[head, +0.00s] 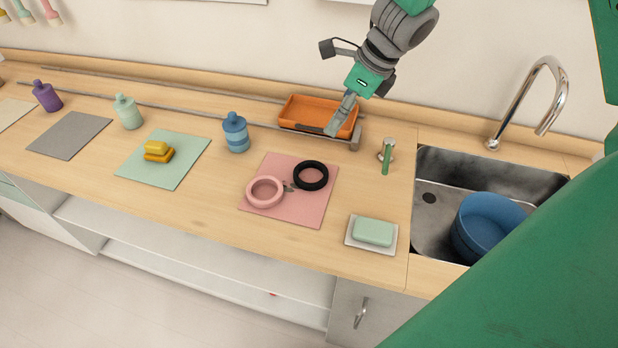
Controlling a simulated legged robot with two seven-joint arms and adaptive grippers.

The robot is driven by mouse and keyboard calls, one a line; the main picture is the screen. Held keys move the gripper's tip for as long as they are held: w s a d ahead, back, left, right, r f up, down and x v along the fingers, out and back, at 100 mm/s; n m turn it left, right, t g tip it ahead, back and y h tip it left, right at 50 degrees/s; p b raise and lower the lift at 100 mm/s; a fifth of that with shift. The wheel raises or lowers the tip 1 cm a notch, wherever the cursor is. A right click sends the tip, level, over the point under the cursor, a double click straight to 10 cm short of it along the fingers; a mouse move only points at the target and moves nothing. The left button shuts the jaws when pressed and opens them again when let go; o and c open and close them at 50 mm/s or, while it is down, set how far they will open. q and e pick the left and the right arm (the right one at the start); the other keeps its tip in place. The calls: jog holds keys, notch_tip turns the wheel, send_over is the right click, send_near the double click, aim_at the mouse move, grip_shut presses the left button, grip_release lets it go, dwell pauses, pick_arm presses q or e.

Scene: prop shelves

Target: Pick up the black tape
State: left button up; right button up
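The black tape (325,178) is a ring lying flat on the upper right part of a pink mat (290,213). A pink tape ring (250,194) lies beside it to the left, with a small dark item (288,187) between them. One gripper (341,116), which I take to be my right, comes down from the top of the picture. It is over the orange tray, above the black tape in the picture and apart from it. Its fingers look narrow from this side, so their opening is unclear. My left gripper is not in view.
The orange tray (300,107) stands at the counter's back. A blue bottle (236,138) is left of it. A green-handled item (386,158) and a soap dish (385,247) are to the right, before the sink (430,221) with a blue bowl (480,225).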

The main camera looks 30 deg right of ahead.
notch_tip(320, 180, down, 7)
jog(key=b, duration=0.8)
send_near(309, 176)
jog(key=shift+d+x, duration=0.2)
jog(key=shift+x, duration=0.75)
jog(key=x, duration=0.5)
jog(key=shift+w+a+f, duration=0.1)
jog(key=shift+a+f, duration=0.15)
jog(key=shift+f, duration=0.1)
jog(key=c, duration=1.3)
